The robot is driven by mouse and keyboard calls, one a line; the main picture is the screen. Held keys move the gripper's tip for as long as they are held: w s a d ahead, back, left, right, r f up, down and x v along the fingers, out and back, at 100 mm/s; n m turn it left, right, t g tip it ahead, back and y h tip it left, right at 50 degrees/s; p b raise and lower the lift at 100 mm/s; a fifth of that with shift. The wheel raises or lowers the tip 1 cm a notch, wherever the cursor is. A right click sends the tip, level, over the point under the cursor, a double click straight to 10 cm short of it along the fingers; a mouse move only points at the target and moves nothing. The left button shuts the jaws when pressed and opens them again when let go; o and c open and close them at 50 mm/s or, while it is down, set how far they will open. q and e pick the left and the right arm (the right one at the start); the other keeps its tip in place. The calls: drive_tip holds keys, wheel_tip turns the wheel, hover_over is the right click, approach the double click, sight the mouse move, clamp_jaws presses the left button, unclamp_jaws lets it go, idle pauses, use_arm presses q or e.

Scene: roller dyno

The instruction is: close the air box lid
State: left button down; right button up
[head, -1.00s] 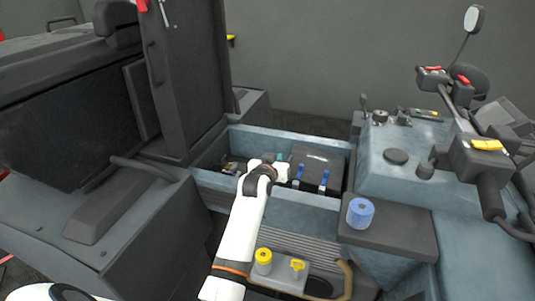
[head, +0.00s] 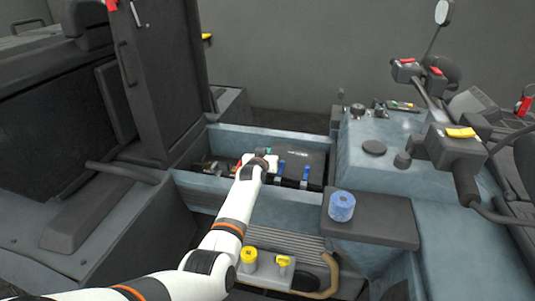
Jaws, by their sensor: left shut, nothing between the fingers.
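A tall black panel, which looks like the air box lid (head: 158,75), stands upright and open at the left side of an open blue box (head: 255,134). Inside the box are a black block (head: 301,157) and two blue-handled parts (head: 293,172). My left arm reaches in from the lower left, and my left gripper (head: 270,161) is over the box opening, partly hidden by the wrist. It is shut and empty, apart from the upright lid. My right gripper is not in view.
A blue roll (head: 342,205) stands on a dark shelf (head: 385,221) to the right of the box. A control console (head: 362,140) with handlebars is at the right.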

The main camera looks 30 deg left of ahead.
use_arm(q)
drive_tip(key=shift+f, duration=0.4)
drive_tip(key=shift+f, duration=0.1)
drive_tip(key=f+b, duration=0.2)
drive_tip(key=f, duration=0.1)
drive_tip(key=shift+s+a+b, duration=0.1)
drive_tip(key=shift+a+b, duration=0.25)
drive_tip(key=shift+a, duration=0.05)
drive_tip(key=shift+r, duration=0.15)
drive_tip(key=r+p, duration=0.4)
drive_tip(key=r, duration=0.1)
drive_tip(key=shift+s+a+r, duration=0.1)
drive_tip(key=shift+a+r, duration=0.05)
drive_tip(key=shift+a, duration=0.2)
drive_tip(key=shift+s+d+f, duration=0.15)
drive_tip(key=shift+s+f, duration=0.25)
drive_tip(key=shift+s, duration=0.3)
drive_tip(key=shift+v, duration=4.35)
drive_tip(key=shift+f, duration=0.1)
